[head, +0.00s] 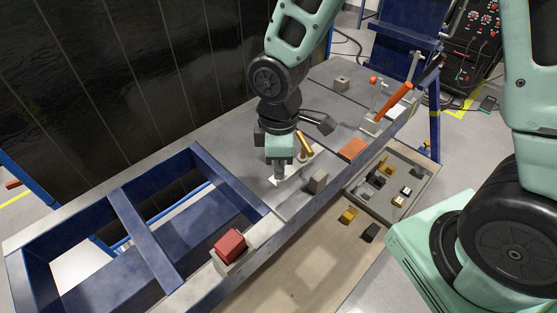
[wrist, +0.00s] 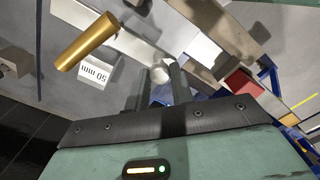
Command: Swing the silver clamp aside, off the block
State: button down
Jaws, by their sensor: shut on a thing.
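My gripper (head: 278,176) points down over the grey bench plate. In the wrist view its two dark fingers (wrist: 165,85) are closed around a pale round knob (wrist: 160,72). The knob appears to belong to the silver clamp, whose pale bar (wrist: 125,38) runs up and left from it; how they join is hidden. In the head view the bar (head: 301,164) extends right of the fingers. A brass cylinder (head: 304,143) stands tilted beside the bar. A grey block (head: 318,181) sits just right of the gripper, apart from the fingers. Whether the clamp overlies a block cannot be told.
A red block (head: 230,244) sits at the near left beside the blue open frame (head: 145,235). An orange-handled lever (head: 394,101) stands at the right. A tray (head: 425,186) holds several small parts. A label reading 50 mm (wrist: 95,73) shows near the fingers.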

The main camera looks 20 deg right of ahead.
jog(key=c, duration=1.2)
grip_release()
jog(key=shift+c, duration=0.2)
jog(key=shift+r, duration=0.1)
notch_tip(320, 180, up, 17)
jog(key=b, duration=0.1)
jog(key=shift+r+b, duration=0.15)
jog(key=shift+b, duration=0.2)
